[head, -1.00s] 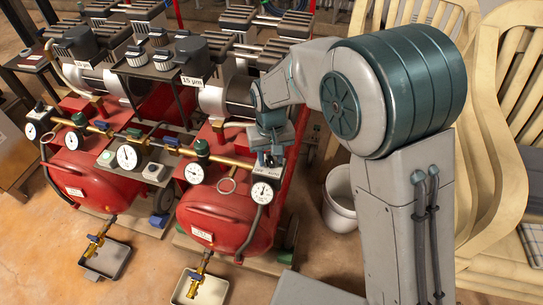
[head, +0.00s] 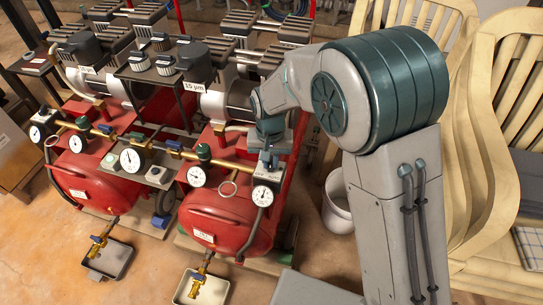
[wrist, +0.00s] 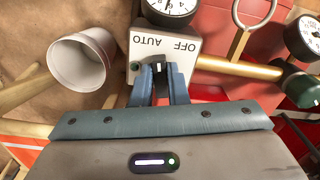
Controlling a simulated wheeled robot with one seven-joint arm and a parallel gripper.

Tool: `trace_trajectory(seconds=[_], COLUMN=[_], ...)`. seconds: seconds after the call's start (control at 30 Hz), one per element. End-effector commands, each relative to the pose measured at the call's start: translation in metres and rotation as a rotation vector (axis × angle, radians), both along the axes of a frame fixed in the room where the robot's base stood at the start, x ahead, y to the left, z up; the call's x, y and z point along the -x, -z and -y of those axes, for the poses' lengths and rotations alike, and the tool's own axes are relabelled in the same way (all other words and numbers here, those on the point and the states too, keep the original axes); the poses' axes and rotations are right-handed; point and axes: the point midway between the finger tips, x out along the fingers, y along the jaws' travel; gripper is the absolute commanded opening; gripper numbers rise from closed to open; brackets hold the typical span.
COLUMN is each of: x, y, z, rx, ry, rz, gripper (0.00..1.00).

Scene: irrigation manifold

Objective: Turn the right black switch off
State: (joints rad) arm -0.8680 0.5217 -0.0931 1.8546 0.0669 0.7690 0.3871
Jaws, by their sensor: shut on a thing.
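The right black switch (wrist: 159,70) sits on a pale box (wrist: 163,45) marked AUTO and OFF, seen upside down in the wrist view. My gripper (wrist: 160,80) has its two blue fingers closed on the switch from both sides. The fingers cover part of the switch, so I cannot tell which label it points to. Another box with a black switch (head: 155,173) stands further left.
A pressure gauge (head: 262,195) hangs close by the gripped switch, and another gauge (head: 197,176) is to its left. A brass pipe (head: 232,163) runs behind. A white bucket (head: 337,202) stands on the floor to the right, beside wooden chairs (head: 490,130).

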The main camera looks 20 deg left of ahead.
Motion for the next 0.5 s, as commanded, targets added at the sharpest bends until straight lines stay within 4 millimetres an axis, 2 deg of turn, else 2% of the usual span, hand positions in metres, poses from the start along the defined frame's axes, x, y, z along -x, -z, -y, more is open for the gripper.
trace_trajectory(seconds=[0.5], x=[0.0003], y=[-0.0033], z=[-0.0036], rx=[0.001], ry=[0.478], rz=[0.001], gripper=[0.00])
